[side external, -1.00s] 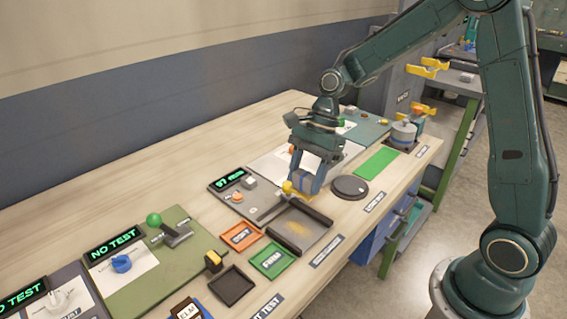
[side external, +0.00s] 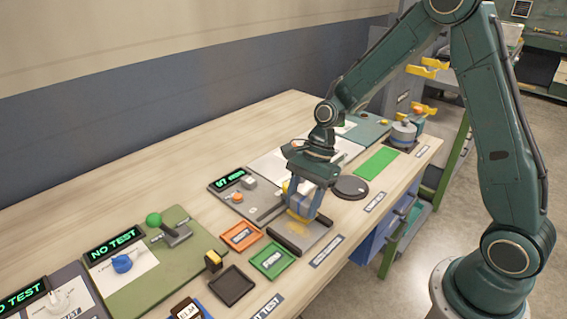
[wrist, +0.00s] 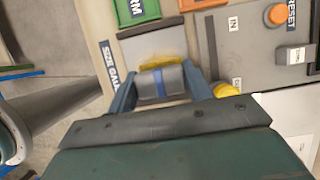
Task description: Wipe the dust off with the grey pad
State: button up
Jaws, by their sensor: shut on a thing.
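My gripper (side external: 303,207) is shut on the grey pad (wrist: 160,85), which has a blue stripe and sits between the two blue-grey fingers in the wrist view. The pad is over the near end of the grey dust plate (wrist: 148,43). Yellow dust (wrist: 163,61) shows as a band right beside the pad. In the side view the plate (side external: 314,238) lies below the gripper, and fingers and pad hide part of it. I cannot tell whether the pad touches the plate.
An orange tray (side external: 241,236) and a green tray (side external: 271,261) lie left of the plate. A black round disc (side external: 351,188) lies to its right. A yellow knob (wrist: 227,90) and a panel with an orange reset button (wrist: 277,15) are close by.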

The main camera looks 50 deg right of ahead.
aim_at(298, 213)
jog(key=shift+f, duration=0.85)
jog(key=shift+a+f, duration=0.45)
jog(key=shift+f, duration=0.1)
jog(key=shift+c, duration=0.3)
jog(key=shift+a+f, duration=0.2)
jog(key=shift+a, duration=1.35)
jog(key=shift+d, duration=1.85)
jog(key=shift+s+d+r, duration=0.1)
jog(key=shift+s+d, duration=0.1)
jog(key=shift+s, duration=0.45)
jog(key=shift+s+a, duration=0.2)
jog(key=shift+a, duration=1.8)
jog(key=shift+w+d, duration=0.1)
jog(key=shift+d, duration=1.8)
notch_tip(298, 213, up, 2)
jog(key=shift+d+r, duration=0.1)
jog(key=shift+r, duration=2.95)
